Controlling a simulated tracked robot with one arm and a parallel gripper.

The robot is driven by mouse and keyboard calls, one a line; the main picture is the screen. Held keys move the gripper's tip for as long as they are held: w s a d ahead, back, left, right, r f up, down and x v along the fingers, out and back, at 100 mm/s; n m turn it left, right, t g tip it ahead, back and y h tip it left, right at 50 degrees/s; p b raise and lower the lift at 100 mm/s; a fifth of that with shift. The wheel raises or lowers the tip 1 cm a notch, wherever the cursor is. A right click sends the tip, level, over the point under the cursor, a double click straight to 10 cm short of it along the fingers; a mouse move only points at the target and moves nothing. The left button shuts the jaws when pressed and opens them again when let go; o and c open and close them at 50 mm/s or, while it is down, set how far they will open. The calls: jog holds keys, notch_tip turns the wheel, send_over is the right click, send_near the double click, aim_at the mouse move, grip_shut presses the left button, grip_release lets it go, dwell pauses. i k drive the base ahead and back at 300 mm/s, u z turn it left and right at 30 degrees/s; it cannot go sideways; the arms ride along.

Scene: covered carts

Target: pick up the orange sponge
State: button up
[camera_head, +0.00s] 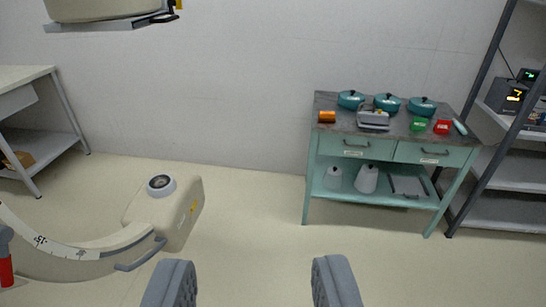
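A small orange object (327,116) lies at the left front corner of the grey top of a teal cart (340,171), far off and right of centre. It looks like a short cylinder on its side; I cannot tell from here that it is a sponge. My gripper (250,265) shows at the bottom edge, its two grey fingers wide apart with only floor between them. It is open, empty and well short of the cart.
Teal pots (386,103), a grey device (373,119), and green (418,124) and red (442,127) items share the cart top. A dark-framed shelf (510,172) stands right. A cream machine (190,212) with a curved arm stands left. Floor ahead is clear.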

aim_at(329, 117)
jog(key=i, duration=2.55)
jog(key=z, duration=0.25)
jog(key=i, duration=1.4)
jog(key=z, duration=0.2)
